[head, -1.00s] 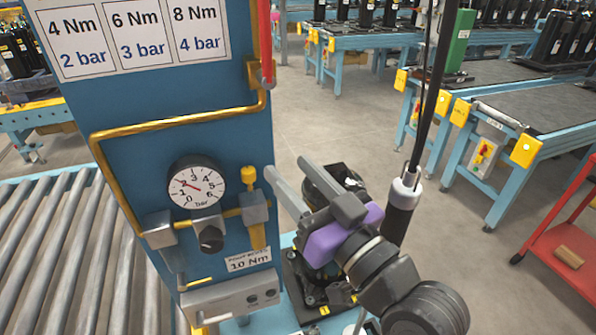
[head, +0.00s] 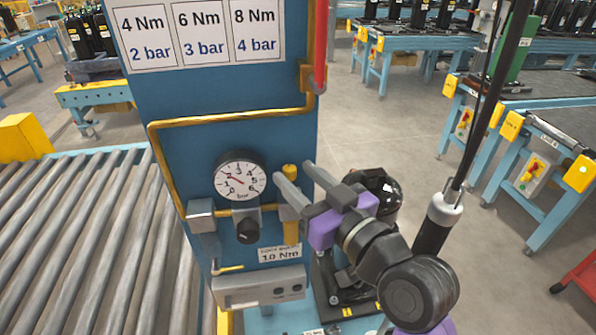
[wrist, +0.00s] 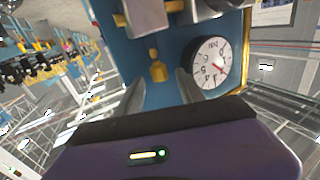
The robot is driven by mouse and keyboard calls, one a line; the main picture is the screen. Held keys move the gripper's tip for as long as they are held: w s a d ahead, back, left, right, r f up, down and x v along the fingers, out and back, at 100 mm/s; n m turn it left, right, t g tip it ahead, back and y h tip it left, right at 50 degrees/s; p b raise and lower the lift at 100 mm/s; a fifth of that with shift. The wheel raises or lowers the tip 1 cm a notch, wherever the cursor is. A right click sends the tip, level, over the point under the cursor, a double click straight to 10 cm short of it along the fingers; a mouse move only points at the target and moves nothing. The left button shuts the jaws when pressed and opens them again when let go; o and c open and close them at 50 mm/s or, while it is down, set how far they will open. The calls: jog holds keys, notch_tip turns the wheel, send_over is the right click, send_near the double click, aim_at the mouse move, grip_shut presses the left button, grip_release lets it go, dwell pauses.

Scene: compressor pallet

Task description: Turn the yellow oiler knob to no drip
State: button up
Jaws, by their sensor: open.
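The yellow oiler knob (head: 290,171) stands on top of the oiler, right of the pressure gauge on the blue column. In the wrist view, which is upside down, the knob (wrist: 158,72) lies between my two fingers, with a gap on each side. My gripper (head: 293,172) is open and empty, its fingertips close around the knob in the head view. My gripper also shows in the wrist view (wrist: 160,82). The left finger partly hides the oiler's body below the knob. I cannot tell whether either finger touches the knob.
The round gauge (head: 240,180) is just left of my fingers, with a black regulator knob (head: 247,230) below it. A yellow pipe (head: 220,119) runs above. A dark tool (head: 437,222) hangs right of my arm. A roller conveyor (head: 80,235) is at left.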

jog(key=shift+w+a, duration=0.3)
grip_shut()
